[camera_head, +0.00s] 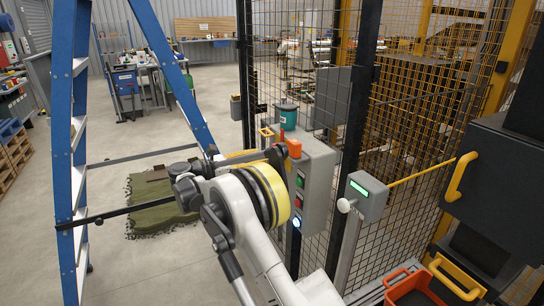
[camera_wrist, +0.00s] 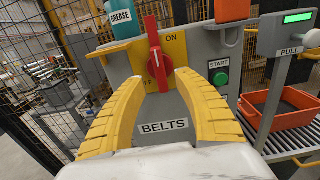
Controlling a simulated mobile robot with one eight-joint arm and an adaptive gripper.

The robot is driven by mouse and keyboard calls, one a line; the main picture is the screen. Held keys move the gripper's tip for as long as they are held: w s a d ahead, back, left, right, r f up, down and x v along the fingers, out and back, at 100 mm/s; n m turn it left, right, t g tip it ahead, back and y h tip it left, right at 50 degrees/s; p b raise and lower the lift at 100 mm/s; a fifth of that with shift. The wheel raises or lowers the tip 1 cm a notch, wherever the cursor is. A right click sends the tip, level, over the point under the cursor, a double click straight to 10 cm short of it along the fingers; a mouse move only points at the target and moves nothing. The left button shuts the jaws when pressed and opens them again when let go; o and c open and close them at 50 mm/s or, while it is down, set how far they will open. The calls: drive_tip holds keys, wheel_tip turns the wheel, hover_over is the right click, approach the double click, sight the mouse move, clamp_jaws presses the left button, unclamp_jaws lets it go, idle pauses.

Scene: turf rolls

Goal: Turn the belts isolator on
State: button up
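The belts isolator has a red handle (camera_wrist: 155,50) on a yellow plate (camera_wrist: 175,50) in the wrist view. The handle stands nearly upright, its top leaning slightly left. ON is printed at the upper right, and a partly covered OFF shows at the lower left. A BELTS label (camera_wrist: 163,126) sits below on the grey panel. My gripper (camera_wrist: 163,80) is open, with its two yellow fingers apart on either side of the handle's lower end. I see no clear contact. In the head view, my wrist hides most of the fingers and the isolator.
A green START button (camera_wrist: 221,77) is right of the isolator. A teal grease can (camera_wrist: 121,18) stands at the panel's top left. A grey PULL box (camera_wrist: 290,35) and an orange-red crate (camera_wrist: 275,108) are to the right. A blue ladder (camera_head: 68,150) and mesh fence flank my arm.

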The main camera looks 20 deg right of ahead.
drive_tip(key=a, duration=0.6)
drive_tip(key=shift+s, duration=0.1)
